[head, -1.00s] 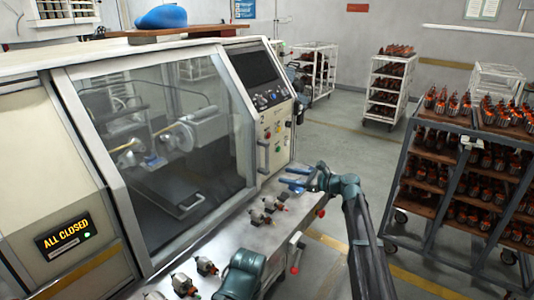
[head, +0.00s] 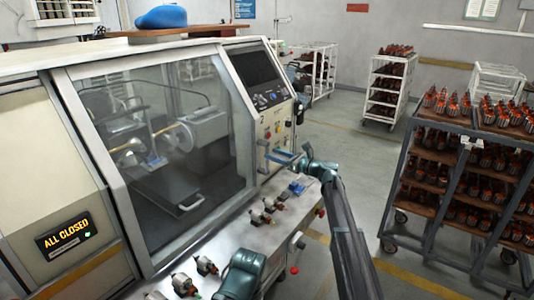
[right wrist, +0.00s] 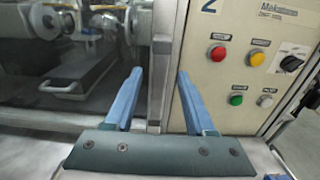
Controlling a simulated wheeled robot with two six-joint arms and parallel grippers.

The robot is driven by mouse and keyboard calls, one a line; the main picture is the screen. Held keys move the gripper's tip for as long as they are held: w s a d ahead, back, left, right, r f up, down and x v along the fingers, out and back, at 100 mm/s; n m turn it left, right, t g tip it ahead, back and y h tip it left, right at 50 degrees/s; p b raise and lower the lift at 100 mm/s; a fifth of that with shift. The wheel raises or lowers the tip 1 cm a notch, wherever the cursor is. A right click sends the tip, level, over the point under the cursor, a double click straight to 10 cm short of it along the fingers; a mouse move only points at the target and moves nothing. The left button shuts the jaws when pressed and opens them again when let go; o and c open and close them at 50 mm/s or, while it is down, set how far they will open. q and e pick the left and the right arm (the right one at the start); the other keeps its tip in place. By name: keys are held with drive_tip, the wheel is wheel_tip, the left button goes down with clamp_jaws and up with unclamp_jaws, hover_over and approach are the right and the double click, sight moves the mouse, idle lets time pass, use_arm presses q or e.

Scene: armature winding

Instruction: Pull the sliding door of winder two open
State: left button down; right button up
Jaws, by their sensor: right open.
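Winder two's sliding door (head: 165,150) is a large glazed panel in a pale frame, and it is shut. The door's edge and an upright grey bar (right wrist: 162,65) show between my finger tips in the right wrist view. My right gripper (head: 275,157) is open and empty at the door's right edge, in front of the control panel. In the right wrist view my right gripper (right wrist: 160,75) has one blue finger on each side of the bar. I cannot tell whether they touch it. My left gripper's fingers are not in view.
The control panel (right wrist: 245,70) has coloured buttons and a knob. The sign (head: 66,234) reads "ALL CLOSED". A loaded rack (head: 440,190) stands right; floor between is free.

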sight(268, 152)
drive_tip(key=shift+x, duration=1.95)
clamp_jaws()
